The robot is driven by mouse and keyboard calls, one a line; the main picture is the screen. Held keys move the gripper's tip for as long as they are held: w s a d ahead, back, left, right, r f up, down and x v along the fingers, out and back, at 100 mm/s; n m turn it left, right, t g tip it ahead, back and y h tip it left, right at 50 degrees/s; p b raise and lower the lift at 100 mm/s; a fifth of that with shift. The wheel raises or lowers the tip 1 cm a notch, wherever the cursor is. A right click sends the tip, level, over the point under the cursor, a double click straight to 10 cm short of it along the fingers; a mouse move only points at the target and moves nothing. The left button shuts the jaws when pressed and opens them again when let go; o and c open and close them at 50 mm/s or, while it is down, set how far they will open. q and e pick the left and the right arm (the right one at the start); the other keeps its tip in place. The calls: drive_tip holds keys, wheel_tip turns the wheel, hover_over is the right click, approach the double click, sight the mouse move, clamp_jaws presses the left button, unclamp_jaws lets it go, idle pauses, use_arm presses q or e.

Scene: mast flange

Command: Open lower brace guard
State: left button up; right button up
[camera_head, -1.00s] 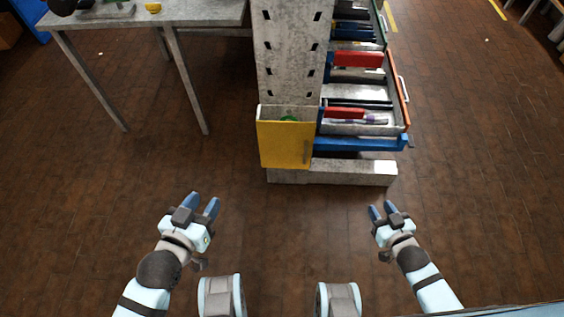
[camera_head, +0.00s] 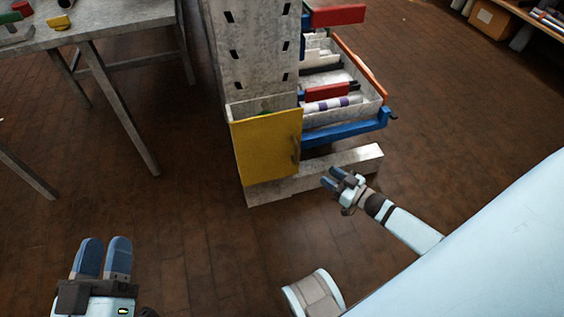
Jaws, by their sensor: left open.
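The yellow guard panel (camera_head: 262,150) covers the front of a box low on the grey slotted column. A small grey handle (camera_head: 296,149) stands at its right edge. The panel looks closed, and a bit of green shows inside the box's open top. My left gripper (camera_head: 104,255) is open and empty at the lower left, close to the camera and well apart from the panel. My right gripper (camera_head: 331,177) seems open, its fingers slightly parted and empty. It appears right of the panel in the picture, in front of the column's base, not visibly touching anything.
Drawers with a blue front rail (camera_head: 345,131) and an orange rail (camera_head: 360,68) stick out right of the column. The grey base bar (camera_head: 345,163) lies below them. A grey table (camera_head: 110,22) stands at the left. The floor in front is clear.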

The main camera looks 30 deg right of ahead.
sight(296, 156)
drive_tip(key=b+x, duration=0.4)
drive_tip(key=x, duration=0.9)
drive_tip(key=shift+w+a, duration=0.1)
drive_tip(key=shift+w, duration=0.15)
use_arm(q)
wheel_tip(296, 156, down, 6)
drive_tip(key=g, duration=0.2)
drive_tip(key=shift+d+m+g, duration=0.3)
drive_tip(key=shift+m, duration=0.1)
use_arm(e)
clamp_jaws()
